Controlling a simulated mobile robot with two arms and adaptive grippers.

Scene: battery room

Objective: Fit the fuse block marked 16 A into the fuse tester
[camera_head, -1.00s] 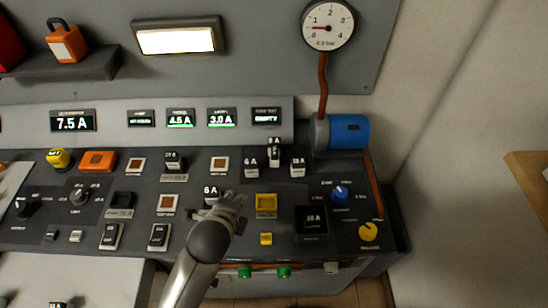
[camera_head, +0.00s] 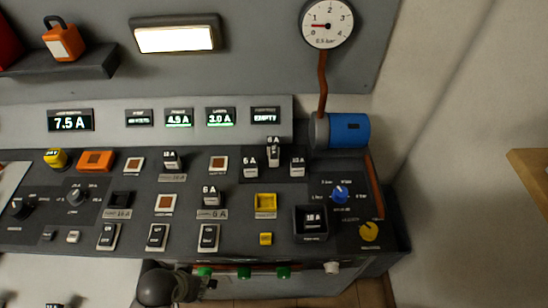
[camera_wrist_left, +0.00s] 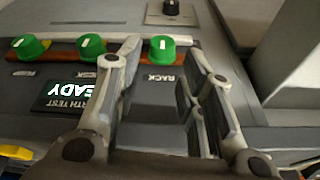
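A dark block with a white label that seems to read 16 A (camera_head: 311,219) sits in a square black recess at the panel's right. A yellow-framed socket (camera_head: 265,203), apparently the fuse tester, stands to its left and looks empty. A readout (camera_head: 265,116) above shows EMPTY. My left gripper (camera_head: 208,285) is low at the console's front edge, below and left of both, beside the green knobs. In the left wrist view its fingers (camera_wrist_left: 165,75) are apart with nothing between them. My right gripper is not in view.
Several labelled blocks stand upright nearby, among them a 6 A block (camera_head: 210,196) and a trio behind the yellow socket. A blue knob (camera_head: 340,194), a yellow knob (camera_head: 369,231) and a blue cylinder (camera_head: 348,131) are at the right. Green knobs (camera_head: 243,272) line the front edge.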

